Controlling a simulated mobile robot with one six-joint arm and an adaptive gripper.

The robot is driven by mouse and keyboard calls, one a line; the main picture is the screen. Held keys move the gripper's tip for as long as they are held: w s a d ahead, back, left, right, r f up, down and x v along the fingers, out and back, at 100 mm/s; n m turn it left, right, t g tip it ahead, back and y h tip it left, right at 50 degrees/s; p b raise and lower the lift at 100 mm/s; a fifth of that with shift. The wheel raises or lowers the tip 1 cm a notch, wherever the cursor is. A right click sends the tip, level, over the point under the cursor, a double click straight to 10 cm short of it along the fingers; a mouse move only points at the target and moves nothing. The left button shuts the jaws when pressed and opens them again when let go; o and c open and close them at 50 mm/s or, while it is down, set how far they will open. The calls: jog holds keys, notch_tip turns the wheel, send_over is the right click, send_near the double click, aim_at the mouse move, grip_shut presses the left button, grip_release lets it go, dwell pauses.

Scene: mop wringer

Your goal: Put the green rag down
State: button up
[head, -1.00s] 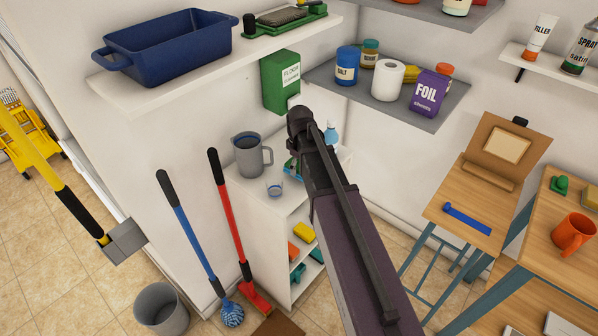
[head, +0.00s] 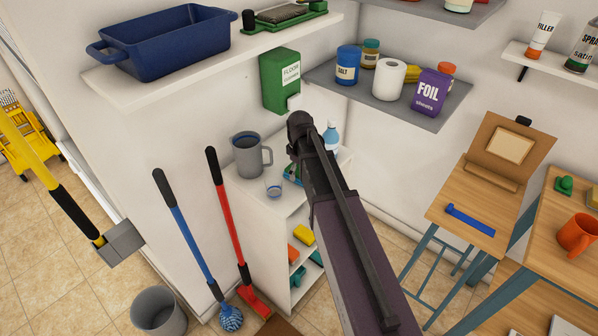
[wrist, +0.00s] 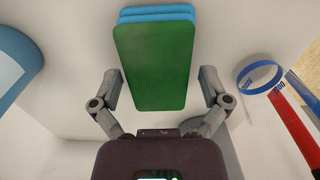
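The green rag (wrist: 155,65) lies flat as a rectangular pad in the middle of the wrist view, with blue layers (wrist: 157,13) showing at its far edge. My gripper (wrist: 160,88) is open, with one finger on either side of the rag. A gap shows on the right side; the left finger is very near the rag's edge, and I cannot tell whether it touches. In the head view a bit of green and blue (head: 291,172) shows on the white cabinet top (head: 262,203), beside my arm. My arm hides the rest there, including my fingers.
A grey jug (head: 247,156) and a small glass (head: 273,187) stand left of my arm on the cabinet. A blue-and-white bottle (head: 331,137) stands behind it. A green floor-cleaner box (head: 280,82) is on the wall above. Blue and red mop handles lean at the left.

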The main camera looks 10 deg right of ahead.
aim_at(298, 171)
jog(key=shift+f, duration=0.15)
dwell(0.3)
notch_tip(298, 171, up, 3)
jog(key=shift+f+p, duration=0.1)
jog(key=shift+p, duration=1.1)
jog(key=r+p, duration=0.2)
jog(key=shift+a+r+p, duration=0.25)
jog(key=shift+r+p, duration=0.15)
notch_tip(298, 171, up, 8)
jog(key=p, duration=0.8)
jog(key=shift+r, duration=0.15)
jog(key=s+m, duration=0.8)
jog(key=s, duration=0.7)
jog(key=shift+s+a, duration=0.35)
jog(key=shift+a, duration=0.05)
